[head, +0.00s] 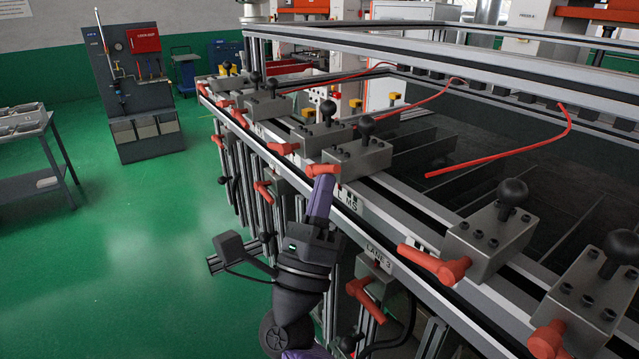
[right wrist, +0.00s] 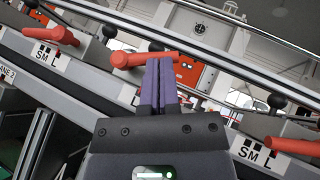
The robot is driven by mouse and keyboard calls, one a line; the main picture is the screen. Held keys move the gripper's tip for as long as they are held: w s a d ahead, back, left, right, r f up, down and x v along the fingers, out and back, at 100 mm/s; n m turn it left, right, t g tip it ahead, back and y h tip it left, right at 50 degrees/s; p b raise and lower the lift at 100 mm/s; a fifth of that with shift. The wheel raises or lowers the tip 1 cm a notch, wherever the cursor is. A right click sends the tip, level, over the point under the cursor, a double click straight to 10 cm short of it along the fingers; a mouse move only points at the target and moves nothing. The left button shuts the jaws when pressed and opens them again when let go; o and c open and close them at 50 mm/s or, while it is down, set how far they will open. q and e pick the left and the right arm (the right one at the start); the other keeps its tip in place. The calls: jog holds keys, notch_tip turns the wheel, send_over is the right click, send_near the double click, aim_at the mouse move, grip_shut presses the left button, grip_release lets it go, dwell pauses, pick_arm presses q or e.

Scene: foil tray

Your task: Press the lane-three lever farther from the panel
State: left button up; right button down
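Red-handled levers stick out from grey blocks along the metal rail. A "LANE 3" label (head: 379,258) is on the rail's front face, between an upper red lever (head: 322,170) and a nearer red lever (head: 436,264). I cannot tell which of these belongs to lane three. My right gripper (head: 323,186) has its purple fingers pressed together, with the tips at the upper lever. In the right wrist view, the shut fingers (right wrist: 160,62) overlap a red lever (right wrist: 143,59); whether they touch it is unclear. Nothing is held. My left gripper is not in view.
Another red lever (head: 365,300) hangs below the "LANE 3" label. Black ball knobs (head: 512,192) stand on the blocks. A red hose (head: 500,153) hangs over the dark bins. A grey tool panel (head: 130,85) stands at the back left; the green floor there is open.

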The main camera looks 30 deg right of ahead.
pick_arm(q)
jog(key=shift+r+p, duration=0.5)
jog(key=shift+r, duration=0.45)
pick_arm(e)
jog(key=shift+w+r+n+t+y, duration=0.2)
jog(key=shift+r+n+t+y, duration=0.2)
jog(key=shift+r+n+y, duration=0.55)
jog(key=shift+r+h, duration=0.15)
jog(key=shift+h, duration=0.2)
